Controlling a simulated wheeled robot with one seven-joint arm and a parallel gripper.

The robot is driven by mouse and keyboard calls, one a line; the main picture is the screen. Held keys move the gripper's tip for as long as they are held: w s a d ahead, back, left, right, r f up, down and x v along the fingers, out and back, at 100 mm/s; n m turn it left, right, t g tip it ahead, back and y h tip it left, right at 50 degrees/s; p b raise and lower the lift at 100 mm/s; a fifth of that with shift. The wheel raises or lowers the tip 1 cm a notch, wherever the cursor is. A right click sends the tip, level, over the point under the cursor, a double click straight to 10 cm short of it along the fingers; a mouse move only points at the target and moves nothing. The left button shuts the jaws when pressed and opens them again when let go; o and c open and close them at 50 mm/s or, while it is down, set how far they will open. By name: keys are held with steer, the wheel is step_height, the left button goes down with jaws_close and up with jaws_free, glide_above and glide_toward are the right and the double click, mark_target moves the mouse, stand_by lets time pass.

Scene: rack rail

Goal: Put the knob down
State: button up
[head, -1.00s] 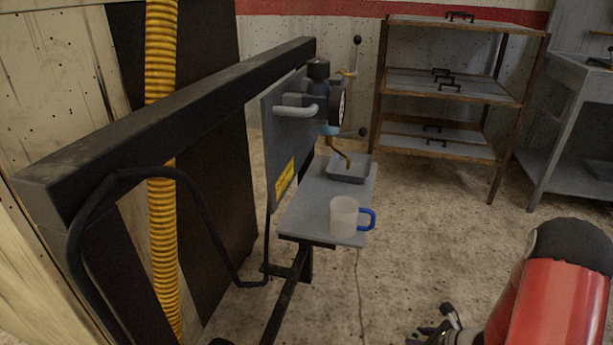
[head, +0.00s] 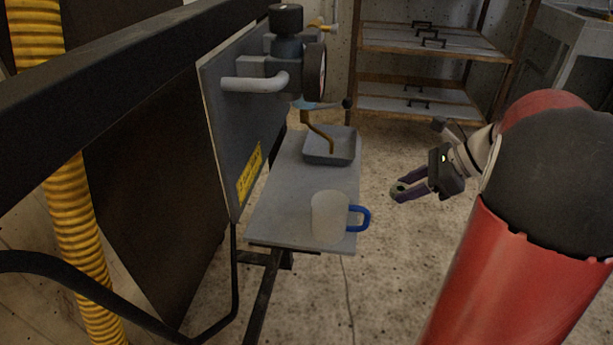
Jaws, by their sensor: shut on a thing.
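My gripper (head: 401,188) is at the right of the grey shelf (head: 290,185), over the floor in the picture and apart from the mug. Its purple fingers are shut on a small, dark, greenish thing (head: 398,190), which I take to be the knob. The fingers hide part of it, and it is too small to tell its shape. A pale mug (head: 328,217) with a blue handle stands upright near the shelf's front edge. A grey square tray (head: 344,147) sits at the back of the shelf, under a brown bent spout (head: 316,133).
A grey panel (head: 222,150) with a valve (head: 287,50) and a pale handle stands left of the shelf. A black beam (head: 110,85) and yellow hose (head: 75,210) are further left. A drawer rack (head: 430,70) stands behind. The shelf's middle, between mug and tray, is clear.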

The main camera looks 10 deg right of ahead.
steer(key=w+a, duration=0.2)
steer(key=a, duration=0.2)
steer(key=w+a, duration=0.2)
steer(key=a, duration=0.2)
steer(key=w+a, duration=0.2)
steer(key=a, duration=0.3)
steer(key=shift+w+a, duration=0.1)
steer(key=shift+w, duration=0.15)
steer(key=a, duration=0.1)
steer(key=w+a, duration=0.1)
steer(key=shift+w+a+p, duration=0.15)
steer(key=shift+a+p, duration=0.15)
steer(key=shift+a, duration=0.05)
steer(key=shift+f, duration=0.6)
steer(key=shift+d+f, duration=0.1)
steer(key=shift+f, duration=0.1)
steer(key=shift+f, duration=0.15)
steer(key=o, duration=1)
